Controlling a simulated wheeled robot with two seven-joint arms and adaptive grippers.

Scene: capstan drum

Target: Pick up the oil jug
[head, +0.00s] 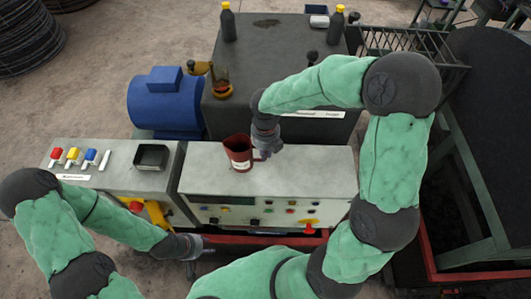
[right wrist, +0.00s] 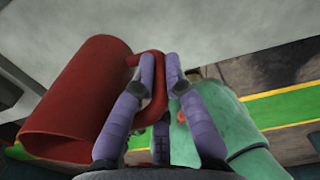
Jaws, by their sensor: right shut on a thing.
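The oil jug is a dark red open-topped jug (head: 237,152) above the grey cabinet top in the head view. In the right wrist view the red jug (right wrist: 85,95) lies to the left, with its handle between the fingers. My right gripper (head: 266,153) is shut on the handle; its purple fingers (right wrist: 160,75) close around it. I cannot tell whether the jug touches the cabinet top. My left gripper (head: 205,246) is low at the front of the cabinet, apart from the jug; its fingers are too small to read.
The grey control cabinet (head: 320,172) has buttons on its front. Left of it are coloured switches (head: 73,156) and a black tray (head: 151,157). A blue motor (head: 165,100) and dark tank (head: 275,75) stand behind. Dark bottles (head: 228,22) stand on the tank.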

